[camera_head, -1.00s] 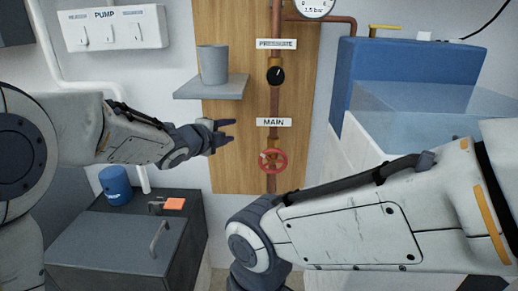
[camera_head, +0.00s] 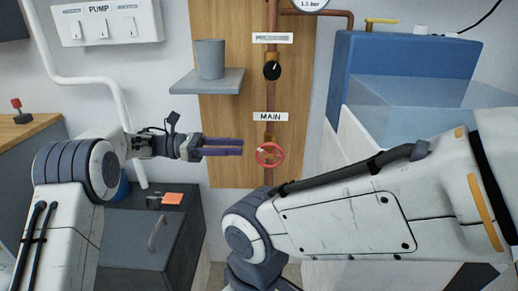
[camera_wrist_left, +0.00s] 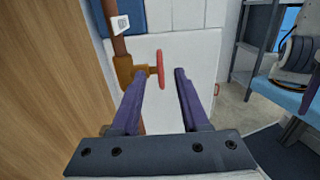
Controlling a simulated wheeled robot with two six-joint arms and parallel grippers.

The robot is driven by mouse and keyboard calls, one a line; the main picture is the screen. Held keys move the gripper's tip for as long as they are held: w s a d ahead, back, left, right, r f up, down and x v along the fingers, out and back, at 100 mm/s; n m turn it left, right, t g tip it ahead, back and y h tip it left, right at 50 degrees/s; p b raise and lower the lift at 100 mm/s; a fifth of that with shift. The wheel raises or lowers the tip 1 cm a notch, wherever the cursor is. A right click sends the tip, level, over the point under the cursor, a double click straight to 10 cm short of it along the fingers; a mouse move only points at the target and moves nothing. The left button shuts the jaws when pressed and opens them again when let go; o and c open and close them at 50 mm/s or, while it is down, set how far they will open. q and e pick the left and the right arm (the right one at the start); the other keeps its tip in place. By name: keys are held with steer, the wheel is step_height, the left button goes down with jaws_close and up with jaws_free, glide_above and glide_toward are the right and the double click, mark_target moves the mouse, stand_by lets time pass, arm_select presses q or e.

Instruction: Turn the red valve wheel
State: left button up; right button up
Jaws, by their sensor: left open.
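The red valve wheel (camera_head: 270,155) sits on the copper pipe under the MAIN label, in front of the wooden board. In the left wrist view the wheel (camera_wrist_left: 160,69) shows edge-on on its brass fitting (camera_wrist_left: 130,72), ahead of the fingers. My left gripper (camera_head: 242,147) is open and empty, just left of the wheel in the head view, with its fingers pointing at it. In the left wrist view the left gripper's fingers (camera_wrist_left: 160,85) stand apart, with the wheel seen between their tips; contact does not show. My right arm crosses the lower right; its gripper is out of view.
A shelf (camera_head: 207,81) with a grey cup (camera_head: 210,58) juts out above my left gripper. A dark knob (camera_head: 272,70) sits higher on the pipe. A blue tank (camera_head: 400,75) is at right. A dark cabinet (camera_head: 140,240) with an orange item (camera_head: 172,198) stands below left.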

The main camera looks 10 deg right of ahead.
mark_target(259, 147)
arm_select(q)
steer(key=b+x, duration=0.1)
steer(key=x, duration=0.6)
jaws_close()
